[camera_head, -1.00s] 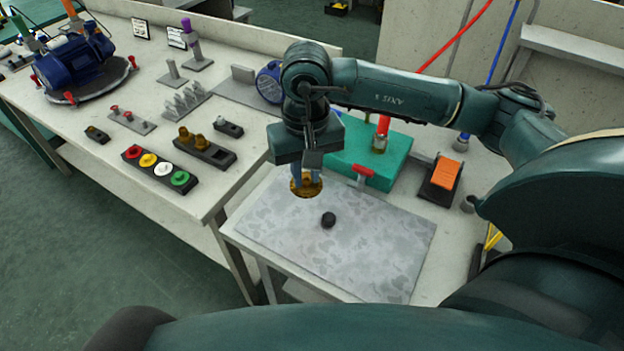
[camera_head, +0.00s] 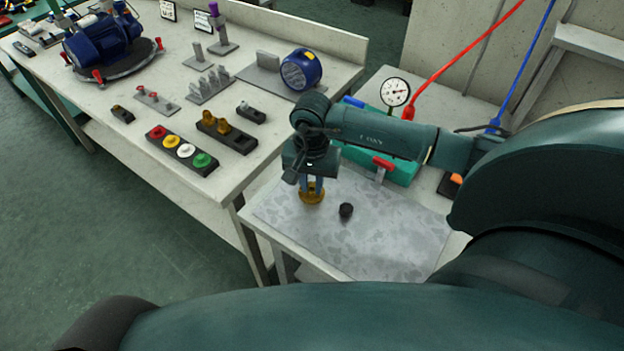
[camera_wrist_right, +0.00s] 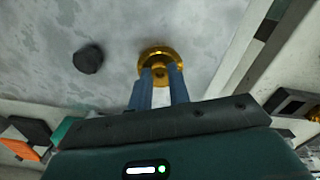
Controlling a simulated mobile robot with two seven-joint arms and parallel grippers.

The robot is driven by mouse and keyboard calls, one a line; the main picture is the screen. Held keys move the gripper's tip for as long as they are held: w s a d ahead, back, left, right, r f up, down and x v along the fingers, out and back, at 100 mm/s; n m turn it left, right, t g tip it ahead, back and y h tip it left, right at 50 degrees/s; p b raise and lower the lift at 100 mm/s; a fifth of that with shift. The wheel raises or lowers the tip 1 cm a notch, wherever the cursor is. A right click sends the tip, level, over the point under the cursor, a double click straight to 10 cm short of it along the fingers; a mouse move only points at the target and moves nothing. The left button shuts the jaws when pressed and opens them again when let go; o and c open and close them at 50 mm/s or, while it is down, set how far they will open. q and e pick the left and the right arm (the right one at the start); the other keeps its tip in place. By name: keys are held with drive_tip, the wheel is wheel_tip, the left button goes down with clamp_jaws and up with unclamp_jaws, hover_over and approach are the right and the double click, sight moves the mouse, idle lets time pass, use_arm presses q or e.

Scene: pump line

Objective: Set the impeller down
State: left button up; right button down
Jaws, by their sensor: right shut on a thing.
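The impeller (camera_head: 311,196) is a round brass-gold part under my right gripper (camera_head: 311,184), over the left part of the grey mottled mat (camera_head: 385,240). In the right wrist view the impeller (camera_wrist_right: 159,60) sits at the tips of the blue fingers of my right gripper (camera_wrist_right: 160,76), which are shut on it. The impeller is at or very near the mat; I cannot tell whether it touches. A small black round part (camera_head: 346,210) lies on the mat just right of it, and also shows in the right wrist view (camera_wrist_right: 88,59). My left gripper is not in view.
A teal box (camera_head: 400,172) with a red-handled valve (camera_head: 383,162) and a gauge (camera_head: 396,92) stands behind the mat. The long bench (camera_head: 225,185) on the left holds a colored-button strip (camera_head: 182,150), a blue pump (camera_head: 97,42) and a blue round part (camera_head: 301,69). The mat's front is clear.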

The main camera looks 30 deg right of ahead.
drive_tip(key=shift+f, duration=0.1)
drive_tip(key=shift+f+b, duration=0.15)
drive_tip(key=shift+b, duration=0.15)
drive_tip(key=c, duration=1.3)
unclamp_jaws()
drive_tip(key=shift+r, duration=0.2)
wheel_tip(320, 180, up, 12)
drive_tip(key=shift+r+b, duration=0.1)
drive_tip(key=shift+b, duration=0.45)
